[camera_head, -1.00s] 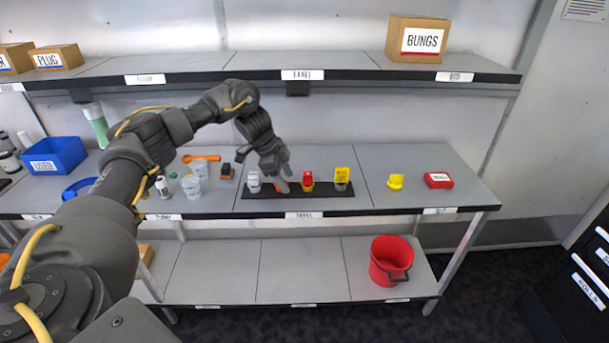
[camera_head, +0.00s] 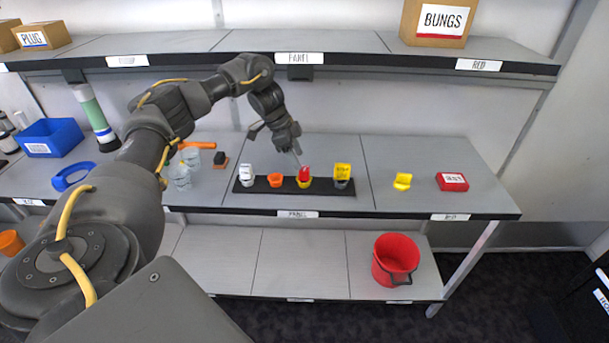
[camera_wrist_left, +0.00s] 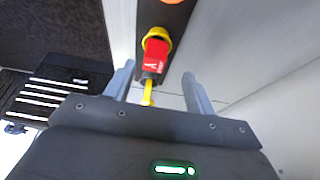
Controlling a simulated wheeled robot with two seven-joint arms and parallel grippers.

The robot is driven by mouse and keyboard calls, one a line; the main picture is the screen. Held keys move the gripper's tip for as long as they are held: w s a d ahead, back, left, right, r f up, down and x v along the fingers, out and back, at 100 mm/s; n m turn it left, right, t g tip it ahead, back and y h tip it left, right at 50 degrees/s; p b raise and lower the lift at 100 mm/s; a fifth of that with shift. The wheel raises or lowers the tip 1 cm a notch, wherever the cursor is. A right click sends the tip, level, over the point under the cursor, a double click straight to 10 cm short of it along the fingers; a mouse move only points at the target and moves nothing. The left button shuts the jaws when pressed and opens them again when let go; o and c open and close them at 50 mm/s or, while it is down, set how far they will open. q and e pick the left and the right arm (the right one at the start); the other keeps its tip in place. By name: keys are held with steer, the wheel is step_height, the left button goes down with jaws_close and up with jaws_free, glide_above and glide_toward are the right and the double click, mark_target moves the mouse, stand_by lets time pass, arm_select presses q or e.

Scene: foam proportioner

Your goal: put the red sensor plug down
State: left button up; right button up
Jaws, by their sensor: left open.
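The red sensor plug (camera_head: 304,173) sits in a yellow cup (camera_head: 303,184) on the black strip (camera_head: 330,188) on the middle shelf. The plug also shows in the left wrist view (camera_wrist_left: 156,56), with a grey end and a yellow tail pointing towards my gripper. My left gripper (camera_head: 296,155) is open, just above and behind the plug in the head view. In the left wrist view its two fingers (camera_wrist_left: 157,74) stand apart on either side of the plug's tail, touching nothing that I can make out. My right gripper is in neither view.
The strip also holds a white plug (camera_head: 247,174), an orange cup (camera_head: 275,181) and a yellow plug (camera_head: 342,173). To the right are a yellow piece (camera_head: 402,181) and a red box (camera_head: 452,181). The upper shelf (camera_head: 350,41) overhangs behind. Bare shelf lies in front of the strip.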

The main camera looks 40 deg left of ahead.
mark_target(304, 167)
arm_select(q)
steer(key=shift+w+d+f, duration=0.15)
steer(key=shift+d+f, duration=0.05)
steer(key=shift+f, duration=0.05)
steer(key=shift+d+f, duration=0.1)
steer(key=shift+d, duration=0.05)
steer(key=x, duration=0.2)
steer(key=p+x, duration=0.1)
steer(key=x, duration=0.1)
steer(key=shift+d+f+p, duration=0.2)
steer(key=shift+p, duration=0.1)
steer(key=shift+d+f, duration=0.1)
steer(key=shift+f, duration=0.15)
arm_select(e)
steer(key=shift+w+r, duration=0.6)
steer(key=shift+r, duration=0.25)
arm_select(q)
steer(key=shift+c, duration=0.4)
steer(key=c, duration=1.1)
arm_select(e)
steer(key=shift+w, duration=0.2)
arm_select(q)
steer(key=shift+r, duration=0.2)
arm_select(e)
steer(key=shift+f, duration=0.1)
